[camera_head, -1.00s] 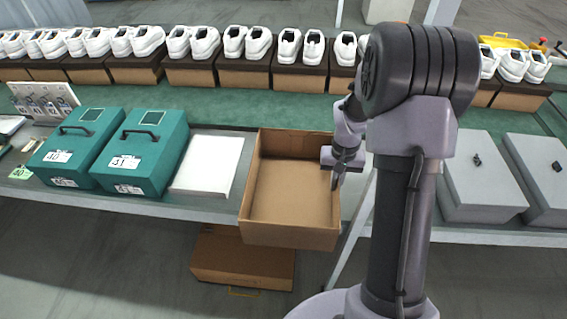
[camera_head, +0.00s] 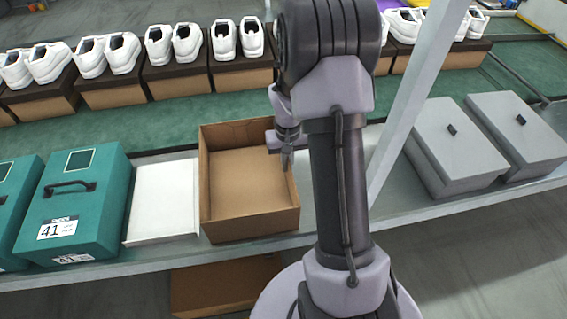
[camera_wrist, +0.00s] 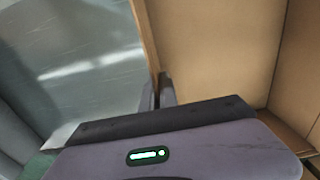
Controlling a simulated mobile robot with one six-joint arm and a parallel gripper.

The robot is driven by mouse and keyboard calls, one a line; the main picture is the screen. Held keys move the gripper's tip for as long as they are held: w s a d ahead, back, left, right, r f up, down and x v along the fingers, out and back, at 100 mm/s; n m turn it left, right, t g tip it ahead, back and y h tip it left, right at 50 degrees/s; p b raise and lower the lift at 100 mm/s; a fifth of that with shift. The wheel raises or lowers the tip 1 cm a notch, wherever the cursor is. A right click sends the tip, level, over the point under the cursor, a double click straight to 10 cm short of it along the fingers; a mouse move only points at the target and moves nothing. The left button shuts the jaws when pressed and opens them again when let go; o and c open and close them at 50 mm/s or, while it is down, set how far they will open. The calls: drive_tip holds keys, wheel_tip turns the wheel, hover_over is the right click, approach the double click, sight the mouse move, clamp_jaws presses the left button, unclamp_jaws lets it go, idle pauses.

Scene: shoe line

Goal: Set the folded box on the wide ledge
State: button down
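The folded box (camera_head: 249,184) is a brown, open-topped cardboard tray shape. It is at the grey ledge (camera_head: 412,204), between a white flat panel and my arm, with its front wall just inside the ledge's front edge. I cannot tell whether its bottom touches the ledge. My gripper (camera_head: 287,160) is at the box's right wall. In the wrist view the fingers of my gripper (camera_wrist: 158,90) are closed about the top edge of the box's wall (camera_wrist: 149,45). The box's inside looks empty.
A white panel (camera_head: 163,201) and a teal case marked 41 (camera_head: 75,203) stand left of the box. Two grey cases (camera_head: 456,146) are on the right. White shoes on boxes line the back. Another brown box (camera_head: 225,287) is below.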

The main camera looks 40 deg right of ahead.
drive_tip(key=c, duration=2.1)
unclamp_jaws()
drive_tip(key=shift+f, duration=0.2)
drive_tip(key=o, duration=0.5)
drive_tip(key=shift+c, duration=0.2)
wheel_tip(320, 180, up, 13)
drive_tip(key=p, duration=0.5)
drive_tip(key=shift+f, duration=0.2)
drive_tip(key=s+a+r+t, duration=0.2)
drive_tip(key=s+a+r, duration=0.1)
drive_tip(key=a+r, duration=0.5)
drive_tip(key=s+a+r+t, duration=0.1)
drive_tip(key=s+a+r, duration=0.2)
drive_tip(key=a+r, duration=0.45)
drive_tip(key=s+a+r+t+y, duration=0.2)
drive_tip(key=s+a+r, duration=0.1)
drive_tip(key=s+a, duration=0.5)
drive_tip(key=s, duration=0.2)
drive_tip(key=shift+s+a+r+n+t, duration=0.2)
drive_tip(key=shift+s+a+n+t, duration=0.1)
drive_tip(key=shift+a+n+t, duration=0.1)
